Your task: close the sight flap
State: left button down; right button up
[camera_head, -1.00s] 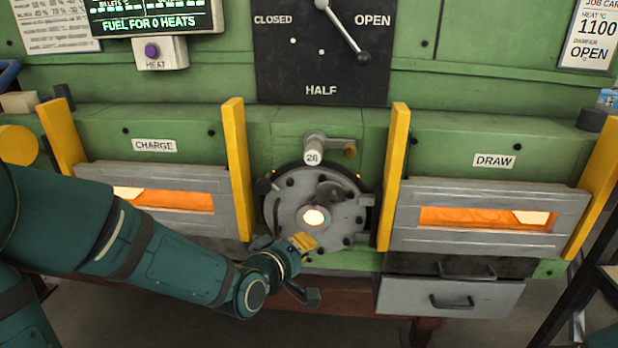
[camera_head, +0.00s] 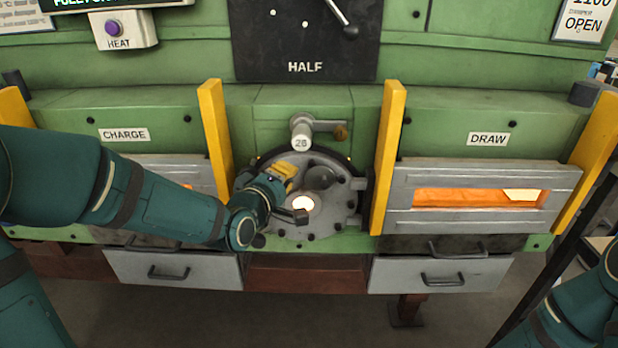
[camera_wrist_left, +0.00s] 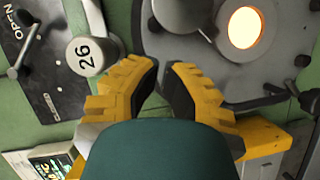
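The round grey sight port (camera_head: 318,222) sits between the two doors, and its central hole (camera_head: 303,203) glows openly. The dark round sight flap (camera_head: 321,178) lies up and right of the hole, leaving it uncovered. In the left wrist view the glowing hole (camera_wrist_left: 244,28) is at upper right, with the grey flap (camera_wrist_left: 183,14) beside it. My left gripper (camera_head: 287,172) is at the port's upper left, close to the flap. In the wrist view its two yellow, black-padded fingers (camera_wrist_left: 164,72) are apart with nothing between them. My right arm enters at lower right; its gripper is out of frame.
The glowing draw door (camera_head: 485,218) is right; my left arm partly hides the charge door (camera_head: 165,168). Drawers (camera_head: 440,275) hang below.

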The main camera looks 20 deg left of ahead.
aim_at(316, 172)
pick_arm(q)
jog(key=w, duration=0.3)
jog(key=shift+w+d+f, duration=0.15)
jog(key=shift+d+f, duration=0.1)
jog(key=shift+d, duration=0.1)
jog(key=shift+d+f, duration=0.2)
jog(key=shift+d, duration=0.4)
jog(key=shift+d+f, duration=0.15)
jog(key=shift+d, duration=0.45)
jog(key=shift+d+f, duration=0.2)
jog(key=shift+d, duration=0.35)
